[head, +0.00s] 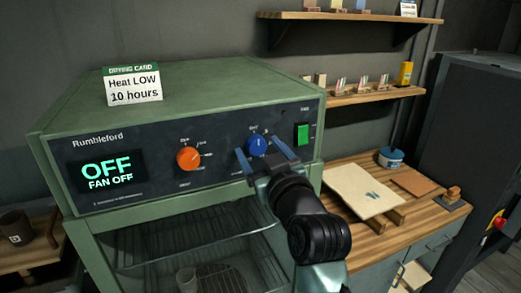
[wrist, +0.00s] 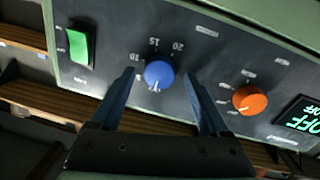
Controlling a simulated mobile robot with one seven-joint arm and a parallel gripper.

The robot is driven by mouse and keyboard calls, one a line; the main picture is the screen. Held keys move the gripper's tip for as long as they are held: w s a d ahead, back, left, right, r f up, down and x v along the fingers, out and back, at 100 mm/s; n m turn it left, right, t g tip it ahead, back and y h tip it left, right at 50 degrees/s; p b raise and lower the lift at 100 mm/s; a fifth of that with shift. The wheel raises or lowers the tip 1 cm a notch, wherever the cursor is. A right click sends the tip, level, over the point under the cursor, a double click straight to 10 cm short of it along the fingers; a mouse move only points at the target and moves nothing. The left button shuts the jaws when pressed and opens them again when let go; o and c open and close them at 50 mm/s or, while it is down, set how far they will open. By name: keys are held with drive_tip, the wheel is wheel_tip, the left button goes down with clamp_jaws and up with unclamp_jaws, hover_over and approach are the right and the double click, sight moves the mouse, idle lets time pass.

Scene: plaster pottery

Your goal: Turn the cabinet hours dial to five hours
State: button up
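The hours dial is a blue knob (head: 257,146) on the dark front panel of the green cabinet (head: 215,85). In the wrist view the blue dial (wrist: 158,74) shows upside down, with marks such as 10, 15 and 20 around it. Its pointer is too small to read surely. My gripper (head: 258,149) is open, with one blue finger on each side of the dial; the wrist view also shows the open gripper (wrist: 159,76) with gaps between fingers and knob. The cabinet display (head: 107,172) reads OFF and FAN OFF.
An orange knob (head: 188,158) sits left of the blue dial, and a green switch (head: 302,134) sits right of it. A card (head: 133,84) on the cabinet top reads "Heat LOW 10 hours". A wooden worktop with a board (head: 362,190) stands at the right.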

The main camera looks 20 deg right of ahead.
clamp_jaws()
drive_tip(key=shift+m, duration=0.5)
drive_tip(key=m+p, duration=0.2)
drive_tip(key=m, duration=0.2)
drive_tip(key=shift+r+m, duration=0.15)
drive_tip(key=shift+m, duration=0.15)
drive_tip(key=m+p, duration=0.1)
drive_tip(key=m, duration=0.3)
drive_tip(key=shift+d+g+y+p, duration=0.15)
drive_tip(key=shift+g+y+p, duration=0.15)
drive_tip(key=shift+g+p, duration=0.1)
drive_tip(key=shift+m, duration=0.4)
drive_tip(key=shift+o, duration=0.4)
unclamp_jaws()
